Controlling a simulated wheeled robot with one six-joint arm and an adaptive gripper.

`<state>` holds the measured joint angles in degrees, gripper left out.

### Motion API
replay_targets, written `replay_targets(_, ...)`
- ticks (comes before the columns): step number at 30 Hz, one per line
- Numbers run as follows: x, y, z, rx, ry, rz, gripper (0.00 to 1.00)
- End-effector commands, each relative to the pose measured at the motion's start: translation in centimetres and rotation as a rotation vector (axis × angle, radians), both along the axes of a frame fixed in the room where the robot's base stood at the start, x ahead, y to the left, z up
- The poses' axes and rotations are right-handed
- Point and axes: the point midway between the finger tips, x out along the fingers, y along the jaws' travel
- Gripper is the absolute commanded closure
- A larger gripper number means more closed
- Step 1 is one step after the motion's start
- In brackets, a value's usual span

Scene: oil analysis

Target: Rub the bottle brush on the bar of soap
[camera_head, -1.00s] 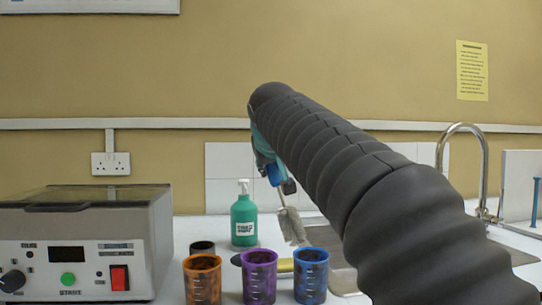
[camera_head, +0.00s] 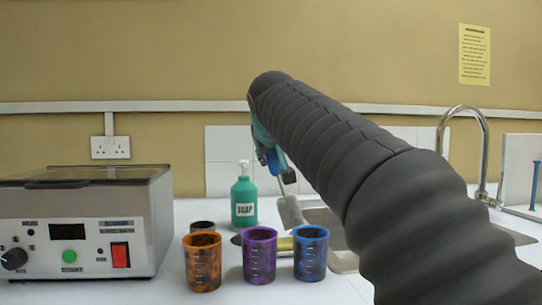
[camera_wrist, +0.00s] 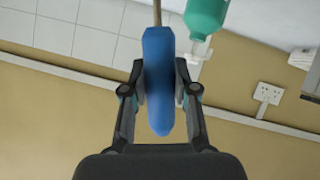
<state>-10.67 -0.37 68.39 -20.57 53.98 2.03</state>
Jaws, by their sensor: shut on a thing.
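The bottle brush has a blue handle (camera_head: 277,160) and a grey-white bristle head (camera_head: 290,212) pointing down. My gripper (camera_head: 268,152) is shut on the handle. In the wrist view, both fingers (camera_wrist: 160,85) press on the sides of the blue handle (camera_wrist: 158,65), and the thin shaft runs out of the top of the picture. The yellowish bar of soap (camera_head: 280,244) lies on a dark dish behind the cups, mostly hidden by them. The bristle head is just above or behind the soap's right end; I cannot tell whether they touch.
Orange (camera_head: 202,262), purple (camera_head: 259,256) and blue (camera_head: 310,254) stained cups stand in front of the soap. A green soap bottle (camera_head: 244,204) and a dark cup (camera_head: 202,227) stand behind. A grey machine (camera_head: 85,225) is at left, the sink and tap (camera_head: 484,150) at right.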

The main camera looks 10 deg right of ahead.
Motion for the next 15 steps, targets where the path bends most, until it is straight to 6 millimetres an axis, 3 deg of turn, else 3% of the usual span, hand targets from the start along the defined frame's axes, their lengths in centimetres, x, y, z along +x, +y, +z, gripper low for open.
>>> replay_targets(15,-0.01,0.00,-0.41,0.000,0.000,0.000,1.00)
